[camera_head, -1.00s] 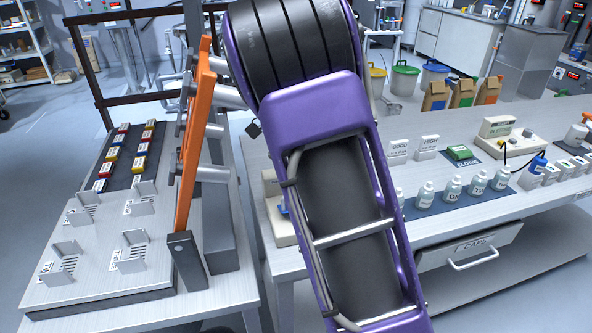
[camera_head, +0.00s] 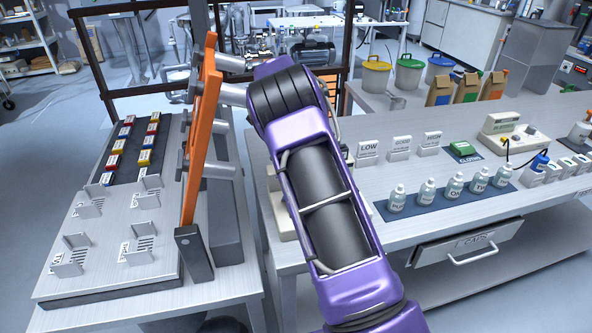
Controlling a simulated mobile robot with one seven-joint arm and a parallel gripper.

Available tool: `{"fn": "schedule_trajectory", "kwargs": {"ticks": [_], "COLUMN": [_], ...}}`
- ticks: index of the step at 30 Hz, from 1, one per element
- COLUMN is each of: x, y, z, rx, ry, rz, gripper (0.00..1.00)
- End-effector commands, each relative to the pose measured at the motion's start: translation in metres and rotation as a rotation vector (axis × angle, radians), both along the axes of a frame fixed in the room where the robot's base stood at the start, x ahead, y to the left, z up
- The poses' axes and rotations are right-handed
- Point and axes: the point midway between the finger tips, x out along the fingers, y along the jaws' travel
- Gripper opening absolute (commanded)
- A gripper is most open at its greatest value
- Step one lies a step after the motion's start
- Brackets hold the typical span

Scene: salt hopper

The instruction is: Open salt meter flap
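My purple arm rises through the middle of the view. Its far end is at the black ribbed joint, and my gripper does not show, so its state is hidden. I cannot pick out a salt meter flap for certain. A beige device (camera_head: 273,180) on the right bench is mostly covered by my arm. A second beige meter box (camera_head: 514,130) with a cable stands further right.
The left bench (camera_head: 120,283) holds metal brackets and a dark mat with coloured blocks. The right bench (camera_head: 440,235) carries several bottles (camera_head: 427,192), LOW and HIGH signs, a green item (camera_head: 463,149) and a CAPS drawer (camera_head: 468,243).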

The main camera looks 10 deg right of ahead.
Motion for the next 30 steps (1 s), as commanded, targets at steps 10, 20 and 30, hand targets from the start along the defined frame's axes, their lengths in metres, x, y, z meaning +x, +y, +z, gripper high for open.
{"fn": "schedule_trajectory", "kwargs": {"ticks": [10, 20, 30], "x": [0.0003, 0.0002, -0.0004], "y": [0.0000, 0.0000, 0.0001], "z": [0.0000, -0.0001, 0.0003], "rx": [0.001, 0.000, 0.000], "ry": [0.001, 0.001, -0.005], "rz": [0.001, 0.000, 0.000], "gripper": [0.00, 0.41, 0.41]}}
